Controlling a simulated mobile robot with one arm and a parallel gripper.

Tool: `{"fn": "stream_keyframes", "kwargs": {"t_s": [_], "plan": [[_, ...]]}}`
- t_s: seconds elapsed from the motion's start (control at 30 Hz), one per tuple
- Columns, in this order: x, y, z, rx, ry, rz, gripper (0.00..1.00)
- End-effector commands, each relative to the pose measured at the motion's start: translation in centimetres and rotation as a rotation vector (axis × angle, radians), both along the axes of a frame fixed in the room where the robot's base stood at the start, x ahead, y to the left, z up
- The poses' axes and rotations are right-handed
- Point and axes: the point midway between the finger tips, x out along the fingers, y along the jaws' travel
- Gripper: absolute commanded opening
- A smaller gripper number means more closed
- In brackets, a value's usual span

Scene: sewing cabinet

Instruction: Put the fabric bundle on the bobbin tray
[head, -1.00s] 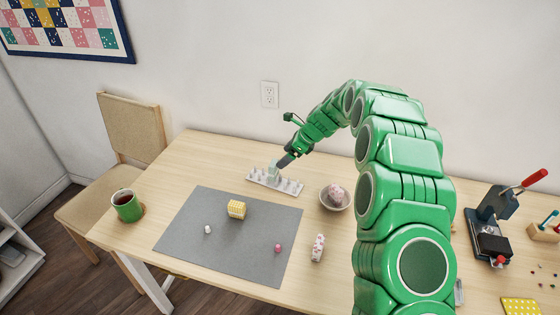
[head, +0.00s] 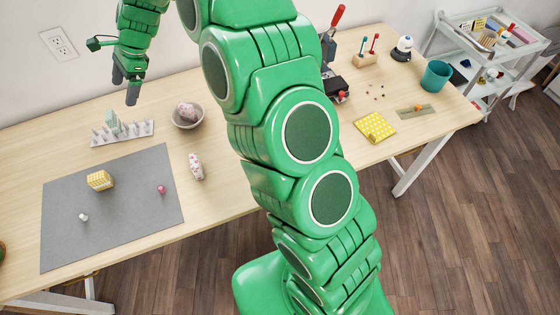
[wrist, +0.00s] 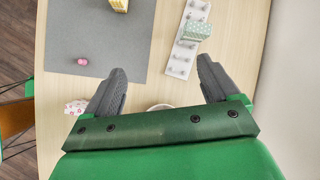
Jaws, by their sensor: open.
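A pale green dotted fabric bundle (head: 114,123) stands on the white bobbin tray (head: 142,130), which has a row of small pegs. In the wrist view the bundle (wrist: 198,31) rests at one part of the tray (wrist: 179,66), with bare pegs beside it. My gripper (head: 126,92) is open and empty, raised above and behind the tray, apart from the bundle. In the wrist view its two fingers (wrist: 162,75) are spread wide with nothing between them.
A grey mat (head: 130,215) holds a yellow checked block (head: 100,180), a white spool (head: 84,217) and a pink one (head: 161,189). A bowl (head: 187,122) with a pink bundle and a pink-patterned roll (head: 196,167) stand right of the tray. A yellow cloth (head: 375,127) lies farther right.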

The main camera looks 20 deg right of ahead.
Motion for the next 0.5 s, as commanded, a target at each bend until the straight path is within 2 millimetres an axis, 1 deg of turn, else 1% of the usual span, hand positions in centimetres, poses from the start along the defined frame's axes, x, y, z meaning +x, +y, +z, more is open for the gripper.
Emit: {"fn": "stream_keyframes", "kwargs": {"t_s": [0.03,0.13,0.37,0.5], "plan": [[-1.1,-0.8,0.9,-0.008,-0.015,0.031,0.89],[-2.9,-2.3,2.5,-0.025,-0.05,0.098,0.89],[-7.7,-5.8,5.3,-0.069,-0.114,0.254,0.89],[-10.9,-8.0,6.8,-0.098,-0.149,0.35,0.89]]}}
